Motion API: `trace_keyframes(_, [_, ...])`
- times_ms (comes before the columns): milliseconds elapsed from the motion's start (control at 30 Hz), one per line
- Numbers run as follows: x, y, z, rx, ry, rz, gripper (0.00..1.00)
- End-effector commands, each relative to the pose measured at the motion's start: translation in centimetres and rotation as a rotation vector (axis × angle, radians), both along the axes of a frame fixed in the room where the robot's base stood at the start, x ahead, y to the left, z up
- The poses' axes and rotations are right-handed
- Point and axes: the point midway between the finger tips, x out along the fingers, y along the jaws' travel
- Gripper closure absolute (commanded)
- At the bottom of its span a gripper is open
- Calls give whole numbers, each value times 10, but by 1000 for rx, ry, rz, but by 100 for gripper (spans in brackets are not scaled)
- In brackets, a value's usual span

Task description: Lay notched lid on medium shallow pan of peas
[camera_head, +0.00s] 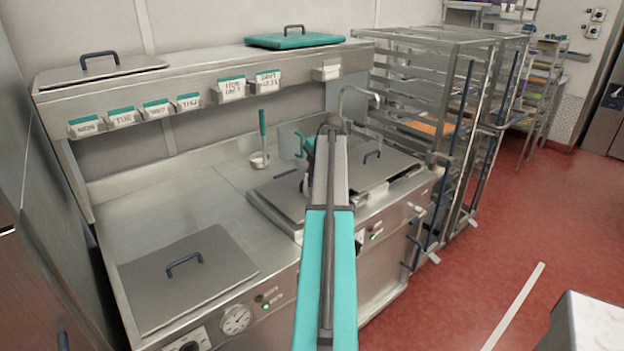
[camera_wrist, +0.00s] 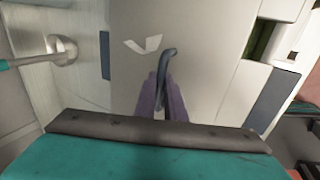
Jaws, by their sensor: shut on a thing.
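The grey metal lid (camera_wrist: 205,55) fills the middle of the wrist view. My gripper (camera_wrist: 162,98) is shut on its dark curved handle (camera_wrist: 168,62). A dark green strip, likely peas (camera_wrist: 261,40), shows beyond the lid's right edge, beside pale metal rim parts. In the head view my gripper (camera_head: 306,180) is over the counter's middle, and my arm hides much of the held lid (camera_head: 277,192). The pan cannot be made out there. I cannot tell whether the lid touches the pan.
A ladle (camera_head: 260,159) stands left of my gripper. Another handled lid (camera_head: 395,168) lies to the right, and one (camera_head: 160,292) at front left. The shelf carries a grey lid (camera_head: 70,76) and a teal lid (camera_head: 300,41). Racks (camera_head: 455,110) stand right. Bare counter lies left.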

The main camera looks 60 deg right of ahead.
Motion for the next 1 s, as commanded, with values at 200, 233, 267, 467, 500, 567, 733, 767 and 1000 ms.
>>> trace_keyframes(200, [0,0,-2,-2,-2,0,100])
trace_keyframes(233, [0,0,-2,-2,-2,0,100])
trace_keyframes(267, [0,0,-3,-2,-2,0,100])
trace_keyframes(467, [0,0,-2,-2,-2,0,84])
trace_keyframes(500, [0,0,-2,-2,-2,0,77])
trace_keyframes(567, [0,0,-2,-1,-1,0,68])
trace_keyframes(733, [-1,0,-3,1,1,-1,68])
trace_keyframes(767, [-1,0,-4,1,2,-1,68])
trace_keyframes(1000, [-2,0,-6,4,6,-1,56])
